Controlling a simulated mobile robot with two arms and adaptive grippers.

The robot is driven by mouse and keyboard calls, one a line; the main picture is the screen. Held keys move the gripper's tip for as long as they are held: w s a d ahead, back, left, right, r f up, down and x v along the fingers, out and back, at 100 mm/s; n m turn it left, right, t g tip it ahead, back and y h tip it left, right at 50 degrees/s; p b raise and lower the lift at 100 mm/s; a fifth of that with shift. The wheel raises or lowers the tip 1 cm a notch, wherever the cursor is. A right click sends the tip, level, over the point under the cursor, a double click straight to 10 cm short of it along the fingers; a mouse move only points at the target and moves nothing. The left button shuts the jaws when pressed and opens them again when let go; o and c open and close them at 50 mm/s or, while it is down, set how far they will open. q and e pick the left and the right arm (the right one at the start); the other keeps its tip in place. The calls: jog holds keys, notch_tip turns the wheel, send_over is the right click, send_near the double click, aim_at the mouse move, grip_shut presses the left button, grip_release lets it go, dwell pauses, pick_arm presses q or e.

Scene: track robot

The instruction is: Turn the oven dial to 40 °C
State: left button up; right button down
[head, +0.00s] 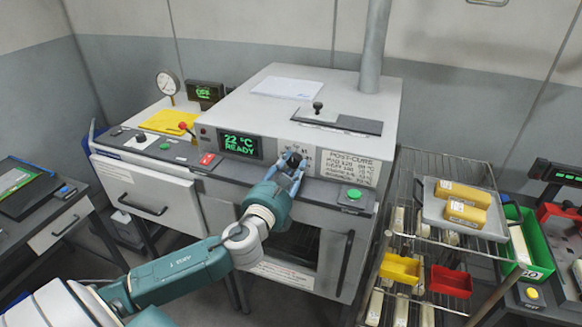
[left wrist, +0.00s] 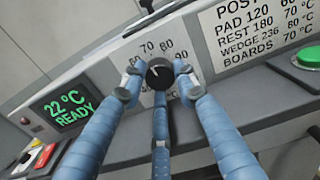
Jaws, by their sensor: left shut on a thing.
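The oven dial (left wrist: 160,73) is a round black knob on the grey front panel, with a light mark on its face. Printed numbers around it include 70 and 80 above; the lower part of the scale is hidden. My left gripper (left wrist: 158,82) has blue fingers closed around the dial, and it also shows at the panel in the head view (head: 290,166). The oven display (head: 240,145) reads 22 °C READY in green; it also shows in the left wrist view (left wrist: 69,109). My right gripper is not in view.
A green button (head: 354,194) is right of the dial and a red switch (head: 207,160) is left. A POST-CURE sign (head: 350,167) is beside the dial. A wire rack (head: 445,168) with trays stands at right. The oven door (head: 335,262) is below.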

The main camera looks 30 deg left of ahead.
pick_arm(q)
jog(key=n, duration=0.5)
jog(key=shift+d+f+b, duration=0.15)
jog(key=shift+f+b, duration=0.15)
jog(key=shift+f, duration=0.05)
jog(key=n, duration=0.6)
jog(key=shift+n, duration=0.3)
jog(key=n, duration=0.3)
jog(key=shift+n, duration=0.3)
jog(key=n, duration=0.3)
jog(key=shift+n, duration=0.3)
jog(key=shift+r+n, duration=0.15)
jog(key=shift+n, duration=1.95)
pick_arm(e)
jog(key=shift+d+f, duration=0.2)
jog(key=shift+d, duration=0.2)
pick_arm(q)
jog(key=o, duration=1.2)
jog(key=shift+r, duration=0.1)
jog(key=shift+c, duration=0.2)
jog(key=shift+d+r, duration=0.1)
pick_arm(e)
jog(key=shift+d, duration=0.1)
